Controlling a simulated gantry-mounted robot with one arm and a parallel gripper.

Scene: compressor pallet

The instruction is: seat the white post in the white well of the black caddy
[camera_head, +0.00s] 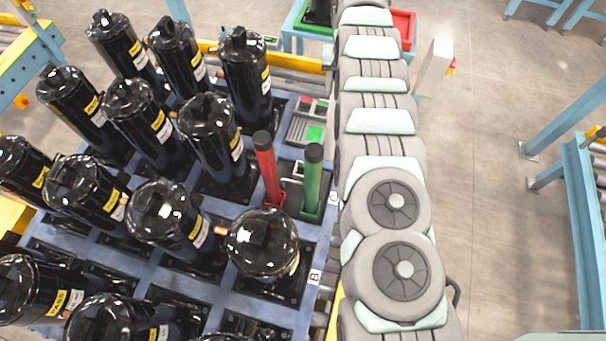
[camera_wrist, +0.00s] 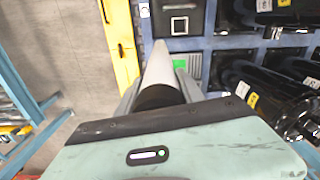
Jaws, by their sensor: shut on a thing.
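My gripper (camera_wrist: 160,92) shows in the wrist view, shut on the white post (camera_wrist: 160,65). The post's black end (camera_wrist: 160,98) lies between the fingers and its white length points away from the camera. In the head view my gripper and the white post are hidden behind my arm.
Black compressors (camera_head: 211,140) fill much of the blue pallet (camera_head: 316,255) left of my arm. A grey tray with a green patch (camera_head: 316,133) lies behind the caddy. A yellow rail (camera_wrist: 121,45) runs beside the pallet. Open floor (camera_head: 480,200) lies to the right.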

